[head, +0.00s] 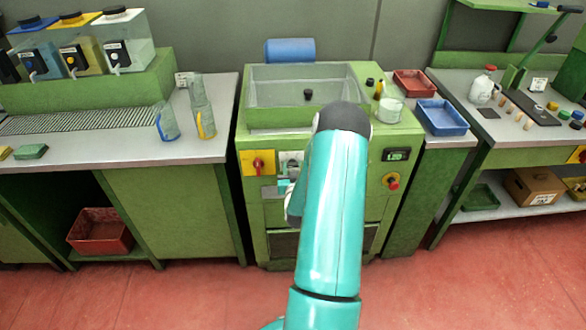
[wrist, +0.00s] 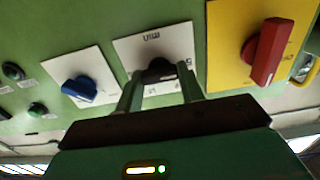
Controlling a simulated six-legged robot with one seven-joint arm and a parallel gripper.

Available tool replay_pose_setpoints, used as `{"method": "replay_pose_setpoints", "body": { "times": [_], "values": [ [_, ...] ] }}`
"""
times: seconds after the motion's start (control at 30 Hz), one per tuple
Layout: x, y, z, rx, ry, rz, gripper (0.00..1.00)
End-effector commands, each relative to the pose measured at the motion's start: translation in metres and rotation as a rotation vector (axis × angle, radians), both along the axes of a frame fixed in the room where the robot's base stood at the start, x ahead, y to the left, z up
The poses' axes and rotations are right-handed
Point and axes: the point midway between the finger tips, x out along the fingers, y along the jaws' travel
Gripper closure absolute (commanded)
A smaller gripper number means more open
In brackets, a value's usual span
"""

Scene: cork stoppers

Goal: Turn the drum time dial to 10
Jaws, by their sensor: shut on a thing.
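In the wrist view, a black dial (wrist: 160,70) sits on a white plate (wrist: 152,43) marked "min", with other figures partly covered. My gripper (wrist: 160,88) has its two fingers around this dial, shut on it. The dial's pointer and exact setting are hidden between the fingers. In the head view, the green drum machine (head: 252,133) stands in the middle, and the dial's white plate (head: 291,160) shows on its front panel. My arm covers much of that front, and the gripper is mostly hidden there.
A red switch on a yellow plate (wrist: 230,50) is close beside the dial in the wrist view. A blue knob (wrist: 78,88) on a white plate is on the other side. A red button (head: 392,181) and a display (head: 396,155) are at the machine's right. Open red floor lies in front.

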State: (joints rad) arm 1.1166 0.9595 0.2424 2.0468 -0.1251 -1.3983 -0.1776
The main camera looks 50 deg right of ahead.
Motion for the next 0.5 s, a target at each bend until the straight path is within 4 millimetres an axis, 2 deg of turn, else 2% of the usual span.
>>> {"method": "replay_pose_setpoints", "body": {
  "times": [0.27, 0.5],
  "values": [
    [-0.0002, 0.0004, -0.0002, 0.022, -0.026, 0.0, 0.85],
    [-0.0008, 0.0, -0.0006, 0.101, -0.115, 0.0, 0.85]
  ]
}}
